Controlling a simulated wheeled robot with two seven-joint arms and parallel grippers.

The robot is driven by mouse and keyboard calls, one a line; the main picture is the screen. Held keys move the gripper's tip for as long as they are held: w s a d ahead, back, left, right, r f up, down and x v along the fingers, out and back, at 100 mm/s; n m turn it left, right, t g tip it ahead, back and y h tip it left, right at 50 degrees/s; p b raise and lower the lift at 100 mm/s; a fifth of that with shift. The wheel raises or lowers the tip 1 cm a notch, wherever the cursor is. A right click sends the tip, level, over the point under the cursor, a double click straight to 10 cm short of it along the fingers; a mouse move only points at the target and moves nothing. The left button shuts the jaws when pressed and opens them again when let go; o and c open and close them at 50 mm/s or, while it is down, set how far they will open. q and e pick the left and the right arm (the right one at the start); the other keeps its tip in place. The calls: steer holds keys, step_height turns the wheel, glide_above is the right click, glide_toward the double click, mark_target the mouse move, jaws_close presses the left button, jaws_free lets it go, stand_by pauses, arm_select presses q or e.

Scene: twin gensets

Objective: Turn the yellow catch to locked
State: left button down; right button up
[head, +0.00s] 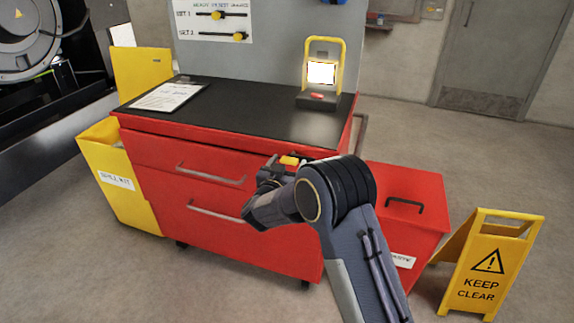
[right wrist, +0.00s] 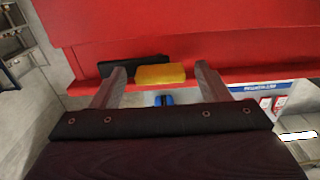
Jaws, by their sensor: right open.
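The yellow catch (head: 289,160) is on the upper right front of the red tool cabinet (head: 150,152), partly hidden by my right gripper (head: 270,176). In the right wrist view the catch (right wrist: 160,74) is a small yellow block lying crosswise, with a black part (right wrist: 133,66) behind and to its left. My right gripper (right wrist: 160,80) is open, with one finger on each side of the catch. Gaps seem to show on both sides; I cannot tell whether either finger touches. I cannot tell if the catch is at locked. My left gripper is out of view.
A lamp with a yellow frame (head: 340,65) and a clipboard (head: 170,96) are on the black cabinet top (head: 255,110). A red lidded bin (head: 420,190) and a yellow floor sign (head: 490,262) stand at right. A yellow spill kit bin (head: 125,200) stands left.

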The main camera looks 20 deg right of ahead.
steer(key=c, duration=1.4)
steer(key=shift+f+m+b, duration=0.1)
steer(key=shift+m+b, duration=8.65)
steer(key=shift+m, duration=0.15)
steer(key=o, duration=1.4)
